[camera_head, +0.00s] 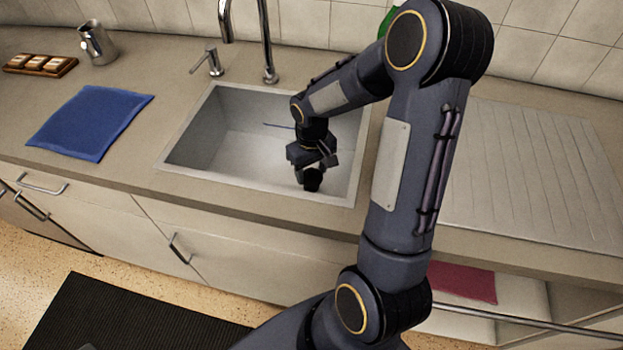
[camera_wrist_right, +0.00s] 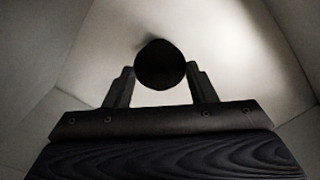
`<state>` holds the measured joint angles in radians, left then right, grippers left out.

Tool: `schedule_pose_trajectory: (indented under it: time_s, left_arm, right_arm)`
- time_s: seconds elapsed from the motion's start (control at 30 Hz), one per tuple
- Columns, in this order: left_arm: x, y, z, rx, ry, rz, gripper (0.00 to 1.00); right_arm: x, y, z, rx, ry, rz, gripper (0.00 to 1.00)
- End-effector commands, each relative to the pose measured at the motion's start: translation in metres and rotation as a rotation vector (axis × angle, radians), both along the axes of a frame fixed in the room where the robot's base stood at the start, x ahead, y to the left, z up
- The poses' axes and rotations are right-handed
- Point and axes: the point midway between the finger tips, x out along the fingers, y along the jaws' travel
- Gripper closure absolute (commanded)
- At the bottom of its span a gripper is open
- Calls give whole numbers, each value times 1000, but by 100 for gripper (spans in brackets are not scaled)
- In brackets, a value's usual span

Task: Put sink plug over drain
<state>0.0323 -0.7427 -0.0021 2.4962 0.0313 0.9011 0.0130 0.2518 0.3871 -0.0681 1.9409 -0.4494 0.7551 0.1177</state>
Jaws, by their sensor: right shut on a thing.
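My right gripper (camera_head: 312,167) is down inside the sink (camera_head: 215,145), toward its front right part. It is shut on a black round sink plug (camera_head: 312,180). In the right wrist view the plug (camera_wrist_right: 160,64) shows as a dark disc between the two fingertips of the right gripper (camera_wrist_right: 160,80), with the pale sink floor and walls around it. I cannot tell whether the plug touches the sink floor. The drain does not show in either view; the arm or the plug may hide it. My left gripper is not in view.
A tall faucet (camera_head: 266,45) and a soap dispenser (camera_head: 210,60) stand behind the sink. A blue cloth (camera_head: 90,122) lies on the counter at left, with a metal pitcher (camera_head: 97,43) and a wooden tray (camera_head: 40,70) behind. A ribbed drainboard (camera_head: 530,170) is at right.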

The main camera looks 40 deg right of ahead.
Motion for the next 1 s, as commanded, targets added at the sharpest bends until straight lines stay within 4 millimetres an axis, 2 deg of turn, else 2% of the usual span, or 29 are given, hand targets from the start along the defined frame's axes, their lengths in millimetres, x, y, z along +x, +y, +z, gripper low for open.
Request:
schedule_pose_trajectory:
  time_s: [0.2, 0.6, 0.63, 0.8, 1.0]
  left_arm:
    - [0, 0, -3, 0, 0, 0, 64]
    - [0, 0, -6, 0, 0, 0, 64]
    - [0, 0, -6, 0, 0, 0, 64]
    - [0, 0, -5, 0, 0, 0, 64]
    - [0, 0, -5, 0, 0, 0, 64]
  right_arm:
    - [-1, 0, -31, 0, 3, 0, 71]
    - [0, 0, -39, 0, 0, -1, 71]
    - [0, 0, -38, 0, 0, -1, 48]
    - [0, 0, -37, 0, 0, -1, 27]
    - [0, 0, -37, 0, 0, -1, 27]
